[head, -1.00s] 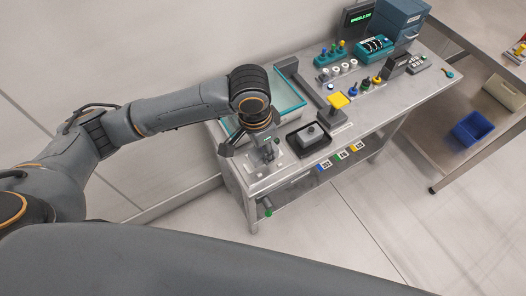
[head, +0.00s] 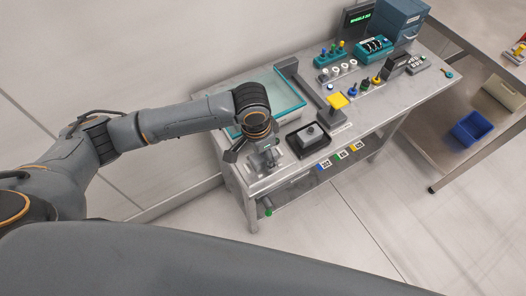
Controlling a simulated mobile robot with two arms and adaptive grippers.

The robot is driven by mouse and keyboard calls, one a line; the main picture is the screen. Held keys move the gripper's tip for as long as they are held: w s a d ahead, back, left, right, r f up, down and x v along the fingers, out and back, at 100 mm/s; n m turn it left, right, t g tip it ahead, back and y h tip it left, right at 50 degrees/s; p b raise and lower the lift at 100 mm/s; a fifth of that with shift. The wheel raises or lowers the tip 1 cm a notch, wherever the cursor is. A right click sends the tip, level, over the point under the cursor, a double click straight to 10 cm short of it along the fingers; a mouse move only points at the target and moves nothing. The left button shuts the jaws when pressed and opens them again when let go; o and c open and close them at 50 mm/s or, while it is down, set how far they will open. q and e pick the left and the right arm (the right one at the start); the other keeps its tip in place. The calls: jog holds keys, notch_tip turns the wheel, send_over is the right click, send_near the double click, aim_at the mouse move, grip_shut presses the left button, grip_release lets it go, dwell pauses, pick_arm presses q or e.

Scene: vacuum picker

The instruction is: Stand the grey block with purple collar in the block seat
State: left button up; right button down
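My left gripper (head: 268,163) points down over the front left corner of the steel table (head: 217,128). Its fingers are small and partly hidden by my wrist, so I cannot tell whether they are open or shut or hold anything. I cannot make out a purple collar anywhere. A light grey plate lies under and around the fingers and is mostly covered; I cannot tell whether it is the block seat. Right of the gripper, a black tray (head: 296,148) holds a grey piece with a small knob on top (head: 310,132). My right gripper is not in view.
A teal-edged glass panel (head: 287,88) lies behind my wrist. A yellow-topped post (head: 337,100), coloured knobs (head: 366,84), a teal device (head: 374,49) and a green-lit display (head: 358,18) stand to the right. A blue bin (head: 472,129) sits on the neighbouring shelf.

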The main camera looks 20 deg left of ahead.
aim_at(259, 157)
pick_arm(q)
jog(key=shift+r, duration=0.15)
notch_tip(259, 157, up, 12)
jog(key=s+a, duration=0.1)
dwell(0.5)
